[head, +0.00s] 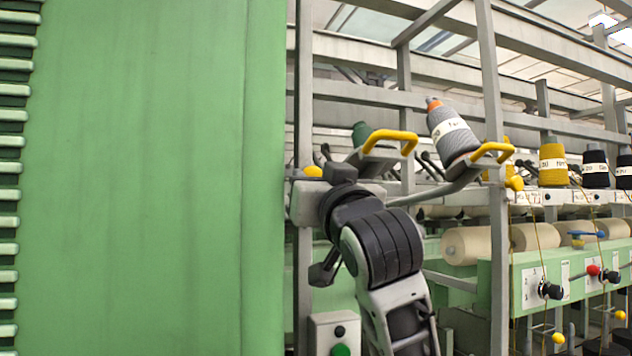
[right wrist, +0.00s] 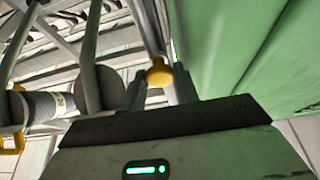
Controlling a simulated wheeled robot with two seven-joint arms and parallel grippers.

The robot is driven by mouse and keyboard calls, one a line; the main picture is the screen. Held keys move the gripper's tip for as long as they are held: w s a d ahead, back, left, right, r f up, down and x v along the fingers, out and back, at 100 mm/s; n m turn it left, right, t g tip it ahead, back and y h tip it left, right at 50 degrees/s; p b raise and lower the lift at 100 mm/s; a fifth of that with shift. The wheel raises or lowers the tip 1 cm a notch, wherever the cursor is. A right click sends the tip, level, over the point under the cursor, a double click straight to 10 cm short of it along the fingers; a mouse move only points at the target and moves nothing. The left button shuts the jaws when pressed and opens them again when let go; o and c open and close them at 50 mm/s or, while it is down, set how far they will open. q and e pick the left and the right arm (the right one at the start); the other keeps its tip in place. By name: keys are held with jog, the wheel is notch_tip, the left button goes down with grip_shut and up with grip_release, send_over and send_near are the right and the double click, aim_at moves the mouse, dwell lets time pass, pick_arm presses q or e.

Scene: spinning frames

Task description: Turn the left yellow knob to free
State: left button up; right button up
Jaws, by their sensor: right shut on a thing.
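The left yellow knob (head: 313,171) sits at the left end of a grey rail, beside the large green panel. In the right wrist view the yellow knob (right wrist: 160,72) lies between the two fingers of my right gripper (right wrist: 158,88). My right gripper (head: 326,168) is shut on it, reaching up from below right. My own wrist and fingers hide part of the knob and its mount in the head view. Another yellow knob (head: 514,183) is further right on the frame. My left gripper is not in view.
The tall green panel (head: 150,180) fills the left, close beside the gripper. Yellow-handled holders (head: 390,137) and a tilted grey yarn cone (head: 450,130) stand just above and right of my arm. Cream bobbins (head: 466,245) and a green rail lie at right.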

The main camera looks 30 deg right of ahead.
dwell(0.3)
jog(key=o, duration=0.8)
jog(key=shift+o, duration=0.8)
jog(key=shift+d, duration=0.15)
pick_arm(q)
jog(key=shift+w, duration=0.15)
